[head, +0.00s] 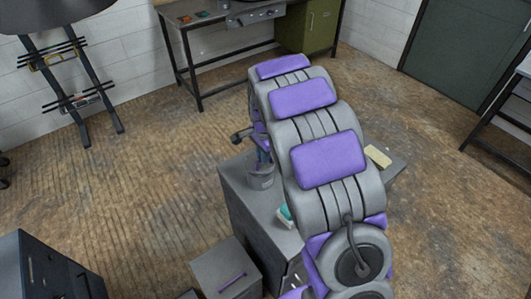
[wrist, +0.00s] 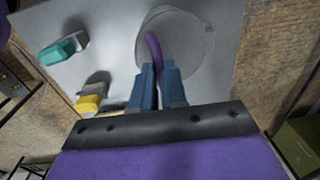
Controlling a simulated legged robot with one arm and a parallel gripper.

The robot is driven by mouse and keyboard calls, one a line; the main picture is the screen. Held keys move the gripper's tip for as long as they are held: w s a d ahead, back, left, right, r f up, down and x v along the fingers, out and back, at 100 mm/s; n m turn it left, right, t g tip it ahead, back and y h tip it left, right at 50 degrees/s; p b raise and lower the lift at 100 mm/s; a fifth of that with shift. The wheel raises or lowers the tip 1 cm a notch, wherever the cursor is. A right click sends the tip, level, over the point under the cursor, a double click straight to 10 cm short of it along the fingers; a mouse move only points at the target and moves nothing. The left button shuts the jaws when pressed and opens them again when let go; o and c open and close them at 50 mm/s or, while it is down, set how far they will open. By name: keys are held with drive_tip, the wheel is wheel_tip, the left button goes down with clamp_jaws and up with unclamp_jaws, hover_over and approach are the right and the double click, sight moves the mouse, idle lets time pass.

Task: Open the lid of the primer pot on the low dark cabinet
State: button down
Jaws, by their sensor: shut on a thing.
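The primer pot (head: 262,178) is a grey round vessel on the low dark cabinet (head: 238,185), left of my arm in the head view. In the wrist view the pot (wrist: 195,38) shows from above as a pale grey disc with a small tab at its right edge. A curved purple handle (wrist: 153,46) rises over the disc. My gripper (wrist: 160,72) has its blue fingers close together on the lower part of this handle. In the head view my gripper (head: 262,157) is small and partly hidden by my arm. I cannot tell whether the lid is raised.
A teal item (wrist: 64,48) and a yellow item (wrist: 90,102) lie on the cabinet top, left of the pot in the wrist view. A grey box with a purple handle (head: 228,270) stands before the cabinet. Open floor (head: 130,190) lies to the left.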

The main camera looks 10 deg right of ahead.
drive_tip(key=shift+w+a+r+p, duration=0.25)
drive_tip(key=shift+w+r+p, duration=0.25)
drive_tip(key=shift+p, duration=0.3)
drive_tip(key=shift+w+a+r+p, duration=0.2)
drive_tip(key=shift+w+r+p, duration=0.2)
drive_tip(key=shift+p, duration=0.4)
drive_tip(key=shift+w+a+r+g+h+p, duration=0.25)
drive_tip(key=shift+w+a+r+g+p, duration=0.1)
drive_tip(key=shift+w+g+p, duration=0.35)
drive_tip(key=shift+w+a+r+g+h+p, duration=0.25)
drive_tip(key=shift+w+a+g+p, duration=0.1)
drive_tip(key=shift+w+g+p, duration=0.3)
drive_tip(key=shift+w+a+f+p, duration=0.1)
drive_tip(key=shift+w+a+p, duration=0.3)
drive_tip(key=shift+w, duration=0.35)
drive_tip(key=shift+w+a+f+p, duration=0.1)
drive_tip(key=shift+w+a+p, duration=0.3)
drive_tip(key=shift+w, duration=0.4)
drive_tip(key=shift+w+a+f+p, duration=0.1)
drive_tip(key=shift+w+a+p, duration=0.15)
drive_tip(key=shift+w+p, duration=0.35)
drive_tip(key=shift+w, duration=0.35)
drive_tip(key=shift+w+a+f+g+h+p, duration=0.1)
drive_tip(key=shift+w+a+g+h+p, duration=0.1)
drive_tip(key=shift+w+g, duration=0.2)
drive_tip(key=shift+w+a+f+g+h+p, duration=0.1)
drive_tip(key=shift+w+g+p, duration=0.15)
drive_tip(key=shift+g, duration=0.1)
drive_tip(key=shift+w, duration=0.1)
